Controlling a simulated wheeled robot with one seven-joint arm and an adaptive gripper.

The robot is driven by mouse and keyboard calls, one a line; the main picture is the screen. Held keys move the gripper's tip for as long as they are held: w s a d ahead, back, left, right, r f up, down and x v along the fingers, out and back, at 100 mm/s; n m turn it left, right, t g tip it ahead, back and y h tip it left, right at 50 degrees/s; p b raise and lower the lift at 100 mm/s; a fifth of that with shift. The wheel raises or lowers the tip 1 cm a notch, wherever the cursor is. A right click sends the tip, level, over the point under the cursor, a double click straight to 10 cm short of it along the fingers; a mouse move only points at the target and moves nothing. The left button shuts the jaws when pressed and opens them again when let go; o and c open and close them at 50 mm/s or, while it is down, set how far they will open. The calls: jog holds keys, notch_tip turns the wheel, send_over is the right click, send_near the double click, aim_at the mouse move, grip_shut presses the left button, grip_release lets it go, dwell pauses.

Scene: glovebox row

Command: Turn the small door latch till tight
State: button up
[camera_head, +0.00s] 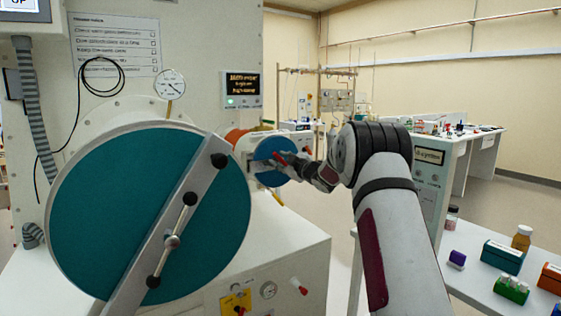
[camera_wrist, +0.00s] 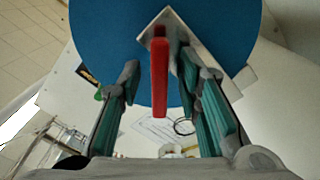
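The small door (camera_head: 263,150) is a blue disc on the glovebox's side port, beyond the large door. Its latch has a red handle (camera_wrist: 159,78) on a pale plate (camera_wrist: 212,48); the handle also shows in the head view (camera_head: 279,157). In the wrist view the blue small door (camera_wrist: 105,30) fills the top. My gripper (camera_wrist: 160,85) is open, with one green-padded finger on each side of the red handle. Gaps show between the handle and both fingers. In the head view my gripper (camera_head: 292,163) is at the small door, and its fingertips are hard to make out.
The large teal door (camera_head: 100,200) with its diagonal bar stands left of the small door. A gauge (camera_head: 169,84) and a lit display (camera_head: 243,88) are above. A white table (camera_head: 470,285) with bottles and racks is at the lower right.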

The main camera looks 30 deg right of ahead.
jog(key=shift+w, duration=0.3)
grip_shut()
